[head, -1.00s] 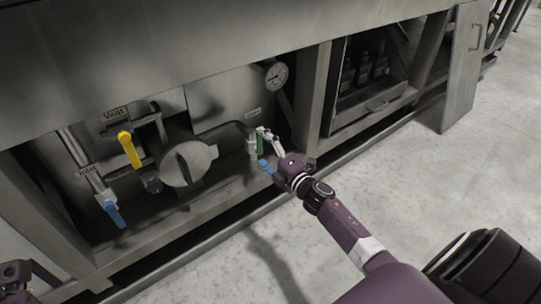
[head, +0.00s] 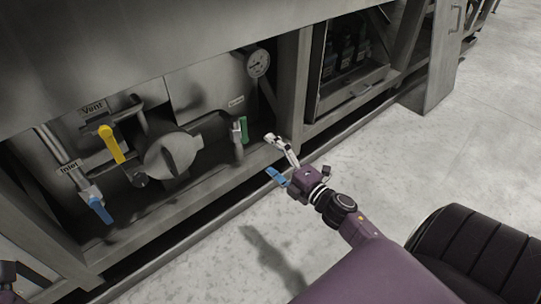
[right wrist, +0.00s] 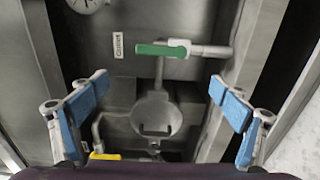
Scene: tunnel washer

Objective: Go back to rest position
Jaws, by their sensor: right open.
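My right gripper (head: 276,157) is open and empty, with blue finger pads, in front of the washer's lower bay. The right wrist view shows its two fingers (right wrist: 159,95) wide apart. Between and beyond them is the green valve handle (right wrist: 163,50), not touched by either finger. In the head view the green handle (head: 244,130) hangs upright, left of the gripper with a gap between.
The bay holds a yellow handle (head: 111,144) by the Vent label, a blue handle (head: 100,209) by the Inlet label, a round cover (head: 170,157) and a gauge (head: 258,63). A steel post (head: 292,85) stands right of it. The pale floor (head: 400,165) in front is clear.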

